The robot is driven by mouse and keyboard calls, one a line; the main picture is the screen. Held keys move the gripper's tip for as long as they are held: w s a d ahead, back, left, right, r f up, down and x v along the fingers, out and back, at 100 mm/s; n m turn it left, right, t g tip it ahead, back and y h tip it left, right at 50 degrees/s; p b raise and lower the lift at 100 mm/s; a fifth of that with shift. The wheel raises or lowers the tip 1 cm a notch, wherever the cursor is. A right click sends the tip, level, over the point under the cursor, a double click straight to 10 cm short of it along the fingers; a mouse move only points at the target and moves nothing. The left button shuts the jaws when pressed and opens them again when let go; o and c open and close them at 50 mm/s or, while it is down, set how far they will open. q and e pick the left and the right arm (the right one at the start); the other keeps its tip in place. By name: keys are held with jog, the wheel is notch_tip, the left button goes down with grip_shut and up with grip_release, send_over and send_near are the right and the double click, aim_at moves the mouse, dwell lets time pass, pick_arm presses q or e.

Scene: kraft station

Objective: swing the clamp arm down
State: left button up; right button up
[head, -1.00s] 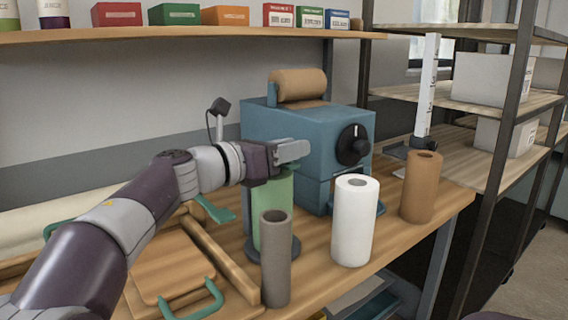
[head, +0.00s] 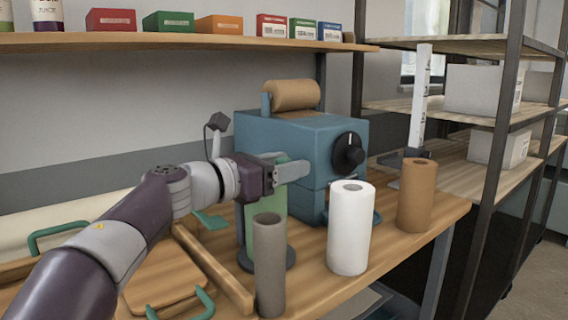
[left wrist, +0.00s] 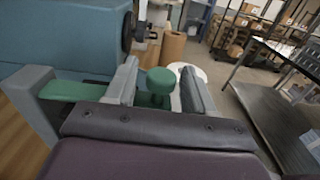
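The clamp arm (left wrist: 75,91) shows in the left wrist view as a flat green bar running in from a grey-blue post at the left. A round green knob (left wrist: 160,82) stands at its right end. My left gripper (left wrist: 160,92) is open, with one finger on each side of the knob and small gaps visible. In the head view my left gripper (head: 291,171) is in front of the blue machine (head: 280,137), above a dark round base (head: 279,258). It hides most of the clamp arm there. A green upright piece (head: 270,209) shows below it. My right gripper is out of view.
A grey-brown tube (head: 269,265), a white roll (head: 349,230) and a brown roll (head: 416,195) stand along the front of the wooden bench. A wooden board (head: 165,275) with green handles lies at the left. Metal shelving stands at the right.

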pick_arm(q)
jog(key=shift+r, duration=0.1)
jog(key=v, duration=1.2)
jog(key=shift+s+a+b, duration=0.2)
jog(key=shift+a+b, duration=0.1)
jog(key=shift+b, duration=0.1)
